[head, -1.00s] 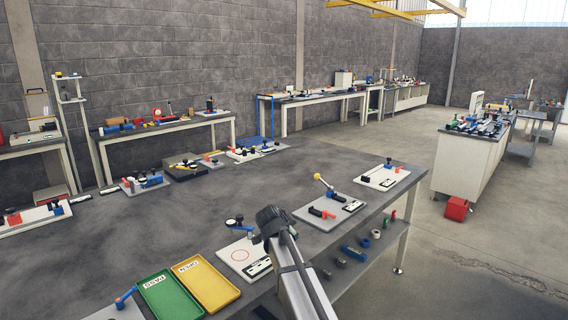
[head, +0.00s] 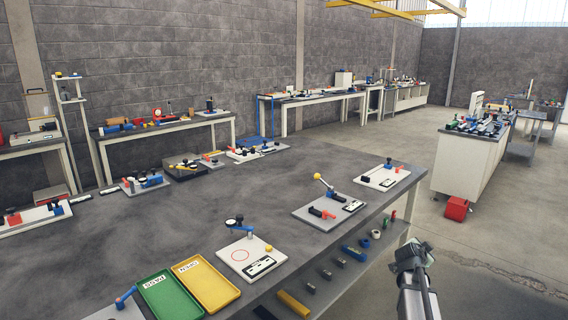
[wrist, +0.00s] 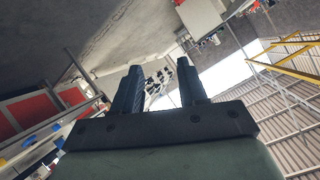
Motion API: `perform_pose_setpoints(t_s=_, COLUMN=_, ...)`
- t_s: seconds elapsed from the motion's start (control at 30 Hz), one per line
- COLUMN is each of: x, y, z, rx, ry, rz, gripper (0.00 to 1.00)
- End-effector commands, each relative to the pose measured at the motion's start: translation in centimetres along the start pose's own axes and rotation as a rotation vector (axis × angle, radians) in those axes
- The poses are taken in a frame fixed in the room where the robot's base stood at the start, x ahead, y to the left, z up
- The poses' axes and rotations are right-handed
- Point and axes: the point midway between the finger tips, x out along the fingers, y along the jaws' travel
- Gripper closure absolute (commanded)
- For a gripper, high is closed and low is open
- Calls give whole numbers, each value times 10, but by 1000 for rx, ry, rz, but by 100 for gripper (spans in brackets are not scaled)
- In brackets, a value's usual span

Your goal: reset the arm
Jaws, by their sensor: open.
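My gripper (wrist: 162,90) is open and empty in the wrist view, its two dark fingers apart with nothing between them. The wrist view is tilted and shows the far room, roof beams and bright windows. In the head view my arm (head: 415,275) stands at the lower right, off the table's right edge, over the floor. The fingers are too small to make out there.
The grey table (head: 190,215) carries a green tray (head: 168,296), a yellow tray (head: 208,285) and several fixture plates, one with a red circle (head: 250,258). A red box (head: 456,208) stands on the floor by a white bench.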

Motion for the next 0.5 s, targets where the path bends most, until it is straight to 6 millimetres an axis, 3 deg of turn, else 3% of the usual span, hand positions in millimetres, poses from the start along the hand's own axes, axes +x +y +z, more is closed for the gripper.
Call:
perform_pose_setpoints(t_s=0.03, x=6, y=20, z=-9, rx=1, ry=13, rz=11, gripper=58)
perform_pose_setpoints(t_s=0.23, x=23, y=80, z=-22, rx=-18, ry=36, rz=44, gripper=58)
perform_pose_setpoints(t_s=0.37, x=30, y=114, z=-6, rx=-55, ry=11, rz=76, gripper=58)
perform_pose_setpoints(t_s=0.5, x=31, y=138, z=26, rx=-105, ry=-42, rz=112, gripper=58)
